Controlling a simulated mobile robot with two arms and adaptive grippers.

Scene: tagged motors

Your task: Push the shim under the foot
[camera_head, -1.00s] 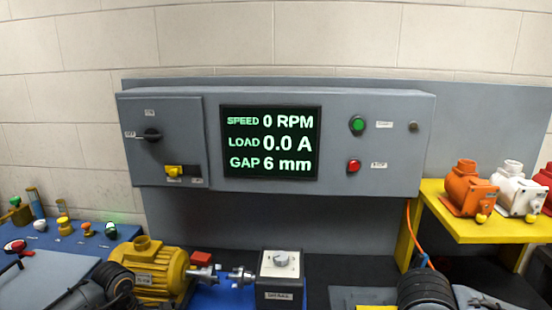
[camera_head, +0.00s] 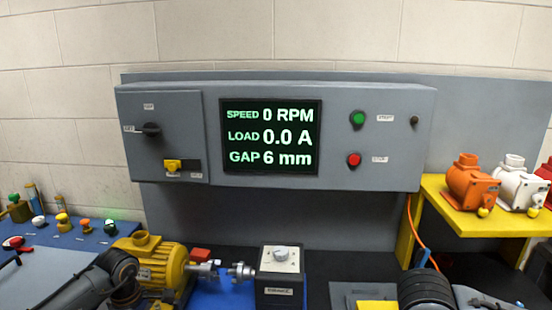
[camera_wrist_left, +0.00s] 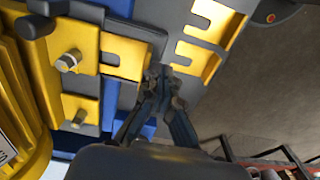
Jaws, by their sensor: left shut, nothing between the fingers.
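The yellow motor (camera_head: 152,262) stands on the bench in the head view. In the left wrist view its yellow foot (camera_wrist_left: 88,42) carries a bolt, with a second bolted foot below it. A yellow slotted plate, apparently the shim (camera_wrist_left: 122,72), lies beside the upper foot; I cannot tell whether any of it is under the foot. My left gripper (camera_wrist_left: 165,76) is shut and empty, its fingertips close to the shim's right end. Contact is unclear. In the head view my left arm hides the motor's front left. My right gripper is not in view.
A larger slotted yellow piece (camera_wrist_left: 210,40) lies right of the fingertips. A coupling (camera_head: 205,270) and a grey box with a dial (camera_head: 281,260) stand right of the motor. The panel display (camera_head: 270,137) reads GAP 6 mm. A yellow shelf (camera_head: 470,226) holds small motors.

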